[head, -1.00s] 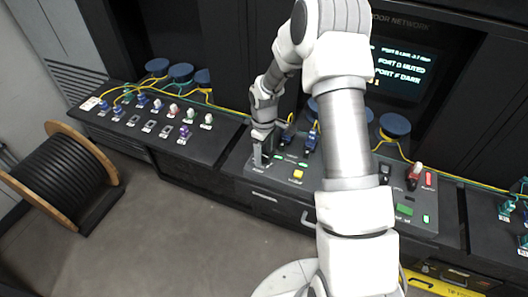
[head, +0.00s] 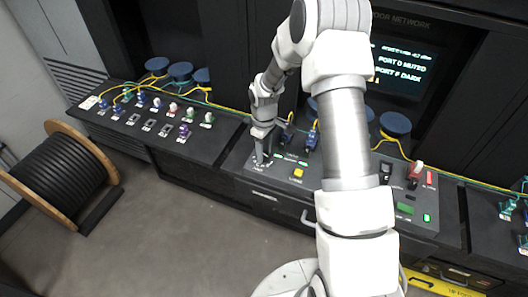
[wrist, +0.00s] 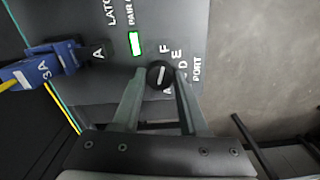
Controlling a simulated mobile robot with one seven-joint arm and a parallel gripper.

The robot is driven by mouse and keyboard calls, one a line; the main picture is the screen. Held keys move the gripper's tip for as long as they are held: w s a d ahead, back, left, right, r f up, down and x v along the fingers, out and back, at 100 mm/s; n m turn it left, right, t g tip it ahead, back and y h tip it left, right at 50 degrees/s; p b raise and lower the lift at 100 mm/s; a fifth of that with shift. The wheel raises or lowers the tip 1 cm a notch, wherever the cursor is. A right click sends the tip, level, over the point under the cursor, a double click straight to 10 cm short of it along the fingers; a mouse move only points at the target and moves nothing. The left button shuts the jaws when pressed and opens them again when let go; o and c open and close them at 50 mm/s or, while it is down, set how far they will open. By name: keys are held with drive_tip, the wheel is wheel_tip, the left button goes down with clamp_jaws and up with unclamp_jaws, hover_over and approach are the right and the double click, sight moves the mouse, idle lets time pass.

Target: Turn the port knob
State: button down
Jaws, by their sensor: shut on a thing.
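My gripper (wrist: 160,90) is shut on the knob, one finger on each side, in the wrist view. In the head view my gripper (head: 262,158) reaches down to the left end of the middle console, and the knob is too small to make out there. The pointer line runs nearly up the wrist picture, roughly toward the F; its exact setting is hard to tell.
A lit green indicator (wrist: 135,43) and a blue connector (wrist: 35,72) in port A sit left of the knob. A yellow button (head: 297,173) is on the same console. A screen (head: 405,70) reads PORT D MUTED and PORT F DARK. A cable drum (head: 60,175) stands at left.

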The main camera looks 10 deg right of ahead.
drive_tip(key=m+b, duration=0.4)
drive_tip(key=m, duration=0.1)
drive_tip(key=shift+f, duration=0.1)
drive_tip(key=m+b, duration=0.2)
drive_tip(key=m, duration=0.4)
idle(0.5)
drive_tip(key=shift+c, duration=2.2)
unclamp_jaws()
drive_tip(key=shift+r, duration=0.25)
wheel_tip(320, 180, up, 17)
drive_tip(key=shift+b, duration=0.3)
drive_tip(key=shift+r, duration=0.1)
